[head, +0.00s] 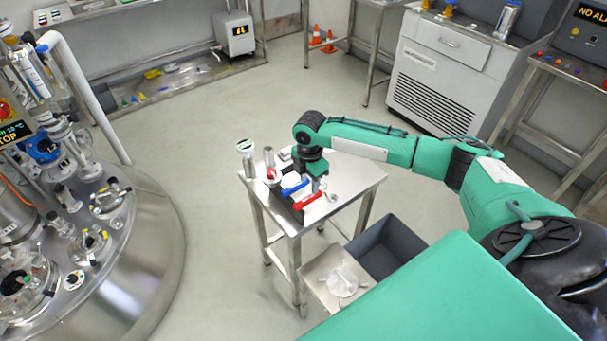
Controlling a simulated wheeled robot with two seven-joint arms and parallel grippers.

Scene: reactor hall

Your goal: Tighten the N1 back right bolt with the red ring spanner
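The red spanner (307,201) lies at the holder (287,203) on the small steel table, with a blue-handled tool (295,187) just behind it. My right gripper (317,184) points down over the table, close to the right end of the red spanner. Its fingers are too small and hidden to tell if they are open or shut, or if they touch the spanner. My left gripper is not in view. The steel reactor lid (128,215) with several glass-fitted nozzles is at the left; I cannot make out which is N1 or its back right bolt.
The small steel table (350,176) also holds metal cylinders (268,157) and a red-topped item (271,175). A dark grey bin (385,249) and a tray with a clear item (343,281) are below it. Clear floor (215,245) separates reactor and table.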

